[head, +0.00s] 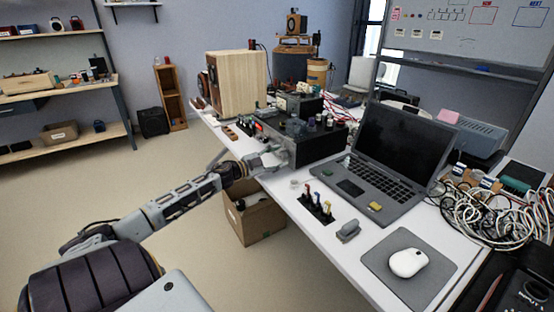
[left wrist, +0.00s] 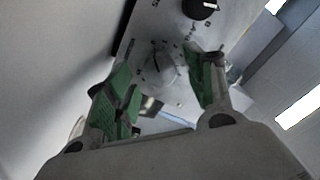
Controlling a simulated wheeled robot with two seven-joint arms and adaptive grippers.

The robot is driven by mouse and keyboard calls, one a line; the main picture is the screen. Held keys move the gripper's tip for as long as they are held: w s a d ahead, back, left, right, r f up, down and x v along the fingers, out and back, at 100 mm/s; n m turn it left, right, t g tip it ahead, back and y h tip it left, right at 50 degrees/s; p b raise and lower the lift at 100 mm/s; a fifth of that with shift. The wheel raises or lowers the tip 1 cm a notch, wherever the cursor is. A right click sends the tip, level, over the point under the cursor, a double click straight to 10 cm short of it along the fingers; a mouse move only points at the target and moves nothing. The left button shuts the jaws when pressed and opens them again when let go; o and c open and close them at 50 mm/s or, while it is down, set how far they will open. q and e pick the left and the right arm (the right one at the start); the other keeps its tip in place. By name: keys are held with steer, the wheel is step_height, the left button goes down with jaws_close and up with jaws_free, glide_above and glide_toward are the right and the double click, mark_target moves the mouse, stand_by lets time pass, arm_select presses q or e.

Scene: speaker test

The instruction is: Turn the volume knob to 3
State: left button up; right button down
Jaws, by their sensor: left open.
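A dark amplifier-like box (head: 318,143) stands on the white table in the head view, its pale front panel facing my left arm. The marks are too blurred to read. My left gripper (head: 268,160) is at the panel. In the left wrist view its green-padded fingers (left wrist: 163,88) are open, one on each side of the grey knob, with gaps visible. My right gripper is out of view.
A wooden speaker (head: 238,78) stands behind the box on the table (head: 325,238). A laptop (head: 385,160), a tool holder (head: 317,204) and a mouse (head: 408,262) are to the right. A cardboard box (head: 252,220) sits on the floor below my left gripper.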

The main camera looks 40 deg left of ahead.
arm_select(q)
steer(key=c, duration=1)
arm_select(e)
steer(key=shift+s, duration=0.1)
arm_select(q)
steer(key=shift+m+p, duration=0.3)
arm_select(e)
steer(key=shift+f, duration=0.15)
